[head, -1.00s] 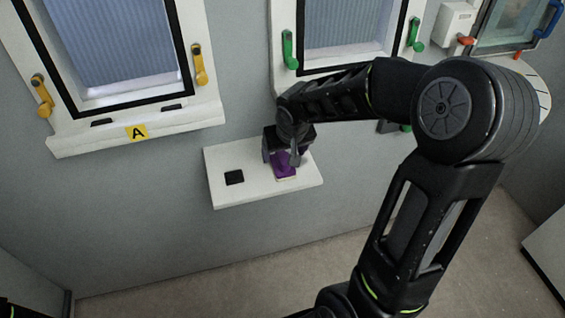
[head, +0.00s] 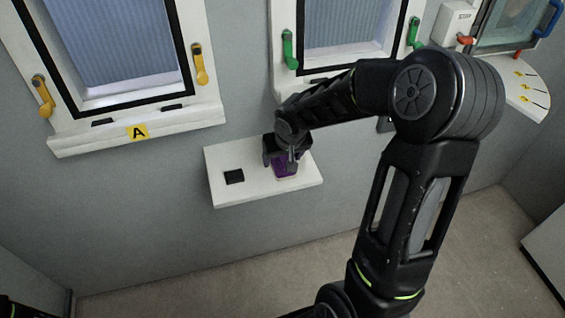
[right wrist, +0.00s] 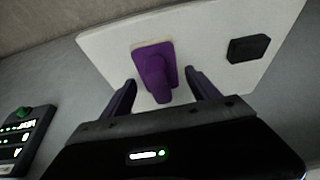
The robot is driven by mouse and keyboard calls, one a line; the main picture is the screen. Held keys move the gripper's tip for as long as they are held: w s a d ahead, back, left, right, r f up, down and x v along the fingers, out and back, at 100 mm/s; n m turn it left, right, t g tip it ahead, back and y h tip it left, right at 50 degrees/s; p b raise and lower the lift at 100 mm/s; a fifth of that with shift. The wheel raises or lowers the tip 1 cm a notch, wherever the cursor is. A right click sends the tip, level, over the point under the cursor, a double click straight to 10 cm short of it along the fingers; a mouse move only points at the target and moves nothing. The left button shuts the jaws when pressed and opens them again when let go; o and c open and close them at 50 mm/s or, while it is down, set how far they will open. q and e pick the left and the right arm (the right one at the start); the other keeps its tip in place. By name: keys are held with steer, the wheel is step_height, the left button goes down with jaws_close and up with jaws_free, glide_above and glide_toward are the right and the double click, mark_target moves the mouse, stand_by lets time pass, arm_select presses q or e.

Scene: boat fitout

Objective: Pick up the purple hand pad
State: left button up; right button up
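The purple hand pad (head: 285,169) sits on the right part of a white wall shelf (head: 226,194). In the right wrist view the pad (right wrist: 155,72) shows a pale base edge and a raised purple grip pointing toward the gripper. My right gripper (head: 284,160) is over the pad and hides part of it in the head view. In the right wrist view its two fingers (right wrist: 158,90) are apart, one on each side of the pad's grip, with visible gaps. My left gripper is not in view; only a dark bit of my left arm may show at the lower left corner.
A black square pad (head: 234,177) lies on the shelf left of the purple pad. Above are a window with yellow handles (head: 199,64) and an "A" label (head: 136,133), and one with green handles (head: 289,50). A white corner shelf (head: 524,88) is at the right.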

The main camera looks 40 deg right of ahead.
steer(key=c, duration=1.3)
steer(key=shift+r, duration=0.1)
steer(key=shift+s+r+b, duration=0.15)
steer(key=shift+r+b, duration=0.05)
steer(key=shift+b, duration=0.1)
step_height(320, 180, up, 6)
steer(key=shift+r, duration=0.15)
steer(key=shift+s+a+b, duration=1)
steer(key=shift+s+a, duration=0.1)
steer(key=shift+s, duration=2)
steer(key=shift+s+a+b, duration=0.95)
steer(key=shift+s+a, duration=0.15)
steer(key=shift+s, duration=2)
steer(key=shift+s+a+b, duration=1)
steer(key=shift+s+a, duration=0.1)
steer(key=shift+s, duration=2)
